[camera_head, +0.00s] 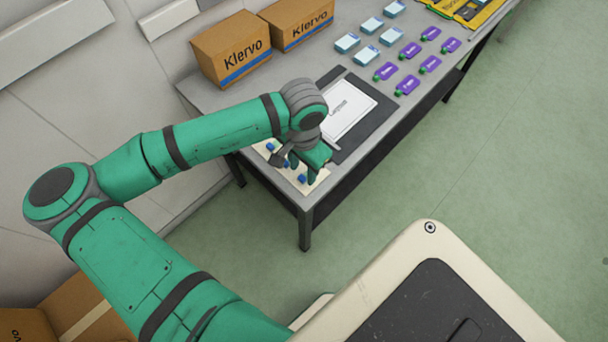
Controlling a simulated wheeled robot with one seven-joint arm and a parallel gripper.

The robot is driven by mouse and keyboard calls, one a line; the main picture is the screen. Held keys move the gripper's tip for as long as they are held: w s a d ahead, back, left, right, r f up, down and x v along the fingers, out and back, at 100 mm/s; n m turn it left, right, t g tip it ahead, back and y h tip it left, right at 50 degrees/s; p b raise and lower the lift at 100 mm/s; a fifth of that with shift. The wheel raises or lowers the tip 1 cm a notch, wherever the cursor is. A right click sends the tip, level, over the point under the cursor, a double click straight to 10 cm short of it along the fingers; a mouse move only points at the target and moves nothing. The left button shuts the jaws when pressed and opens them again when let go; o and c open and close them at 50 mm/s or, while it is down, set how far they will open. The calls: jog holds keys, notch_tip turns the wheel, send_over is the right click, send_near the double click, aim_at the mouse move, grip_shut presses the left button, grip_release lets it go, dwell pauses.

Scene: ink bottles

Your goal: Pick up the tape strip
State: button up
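My gripper (302,170) hangs over a cream card (321,181) at the near left corner of the grey table. Its fingertips look apart, with nothing seen between them. Several small blue pieces lie in a row on the card, one at the far end (270,146), one beside the fingers (286,163) and one at the near end (302,178). They may be the tape strips, but they are too small to tell. The gripper and wrist hide part of the card. I cannot tell whether the fingers touch the card.
A white labelled sheet (346,108) lies on a dark mat (383,119) right of my wrist. Two Klervo boxes (231,50) (297,22) stand behind. Light-blue boxes (366,54), purple bottles (385,71) and a yellow item (485,12) are farther along the table.

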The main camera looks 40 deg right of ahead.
jog(key=shift+f, duration=1.1)
jog(key=shift+s+d, duration=0.1)
jog(key=c, duration=0.8)
jog(key=shift+r, duration=0.15)
